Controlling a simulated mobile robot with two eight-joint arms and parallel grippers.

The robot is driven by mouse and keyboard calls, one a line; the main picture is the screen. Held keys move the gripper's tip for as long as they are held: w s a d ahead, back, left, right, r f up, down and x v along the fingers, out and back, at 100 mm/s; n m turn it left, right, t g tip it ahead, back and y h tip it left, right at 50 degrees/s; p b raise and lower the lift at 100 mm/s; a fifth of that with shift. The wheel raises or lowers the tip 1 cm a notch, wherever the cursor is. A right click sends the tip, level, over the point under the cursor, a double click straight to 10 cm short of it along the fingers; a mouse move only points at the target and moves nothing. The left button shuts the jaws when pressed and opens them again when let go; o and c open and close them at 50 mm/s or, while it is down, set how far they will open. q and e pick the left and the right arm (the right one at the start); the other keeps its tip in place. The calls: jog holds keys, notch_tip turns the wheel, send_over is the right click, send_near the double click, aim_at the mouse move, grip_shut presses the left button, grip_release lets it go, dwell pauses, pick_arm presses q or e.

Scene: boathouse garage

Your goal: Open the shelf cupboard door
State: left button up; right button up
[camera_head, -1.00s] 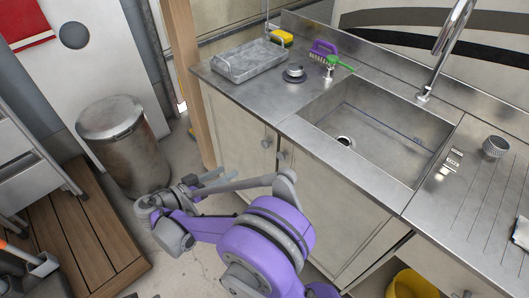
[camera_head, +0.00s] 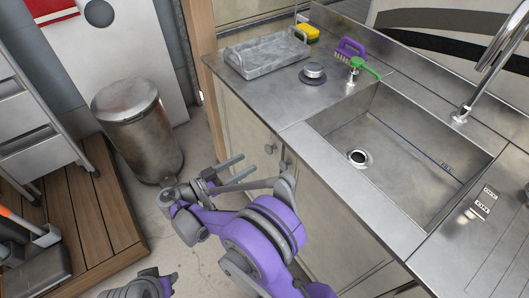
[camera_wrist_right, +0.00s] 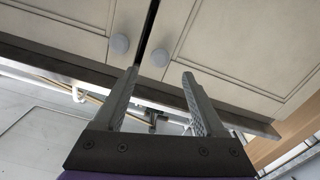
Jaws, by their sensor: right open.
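The cupboard under the steel counter has two pale doors, the left one (camera_head: 238,122) and the right one (camera_head: 335,225). Both look shut, with a narrow dark gap between them in the right wrist view. The left door's round grey knob (camera_head: 270,148) and the right door's knob (camera_head: 284,165) sit near that gap. My right gripper (camera_head: 247,164) is open and empty, just in front of the doors. In the right wrist view the gripper (camera_wrist_right: 160,75) points at the doors, with one knob (camera_wrist_right: 160,57) beyond its fingertips.
A metal bin (camera_head: 140,130) and a wooden platform (camera_head: 85,220) stand left. Some floor between them and the cupboard is clear.

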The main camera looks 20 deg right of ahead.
aim_at(267, 151)
jog(key=x, duration=0.8)
jog(key=shift+c, duration=0.3)
grip_shut()
dwell(1.0)
